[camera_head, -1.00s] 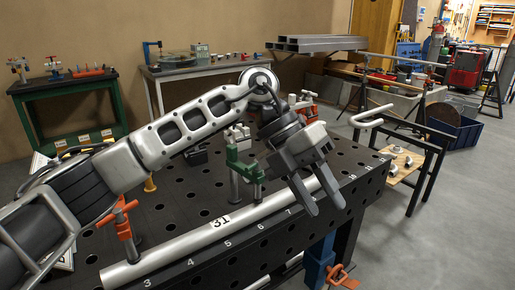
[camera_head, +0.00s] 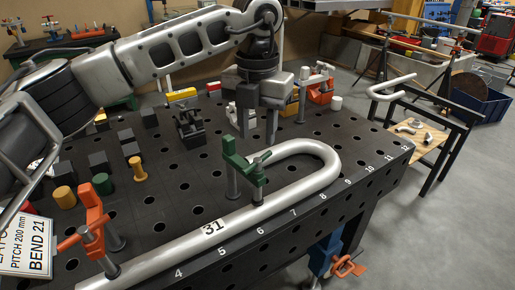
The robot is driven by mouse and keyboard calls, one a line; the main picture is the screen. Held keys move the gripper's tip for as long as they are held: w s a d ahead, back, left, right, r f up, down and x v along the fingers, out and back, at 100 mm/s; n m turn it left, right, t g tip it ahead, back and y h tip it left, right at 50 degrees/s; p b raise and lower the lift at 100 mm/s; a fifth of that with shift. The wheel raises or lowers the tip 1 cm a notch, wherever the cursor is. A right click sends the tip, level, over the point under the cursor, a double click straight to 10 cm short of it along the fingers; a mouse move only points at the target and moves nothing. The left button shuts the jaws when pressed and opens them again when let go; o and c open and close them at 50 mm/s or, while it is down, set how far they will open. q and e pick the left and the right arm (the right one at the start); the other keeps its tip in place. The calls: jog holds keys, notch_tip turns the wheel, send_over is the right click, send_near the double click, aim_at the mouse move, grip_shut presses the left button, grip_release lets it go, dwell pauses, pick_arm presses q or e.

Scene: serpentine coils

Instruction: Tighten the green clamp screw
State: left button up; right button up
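The green clamp (camera_head: 240,165) stands on the black perforated table, its post beside the silver pipe (camera_head: 185,238) and its arm reaching over it. Its screw with a small cross handle (camera_head: 261,157) is at the arm's end, above the pipe. My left gripper (camera_head: 259,138) points straight down, fingers apart with nothing visible between them. In the picture its fingertips are just above the screw handle; they seem slightly behind it, with no clear contact. The pipe runs past the label 31 into a U-bend at the right. My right gripper is out of view.
An orange clamp (camera_head: 91,222) holds the pipe at the near left. Dark blocks (camera_head: 99,163) and a yellow peg (camera_head: 137,170) stand at left. A red-orange clamp (camera_head: 320,90) is behind my gripper. The table's right part (camera_head: 365,150) is clear.

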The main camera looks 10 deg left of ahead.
aim_at(257, 159)
pick_arm(q)
notch_tip(257, 159, down, 6)
jog(key=shift+f+p, duration=0.1)
jog(key=shift+p, duration=0.4)
grip_shut()
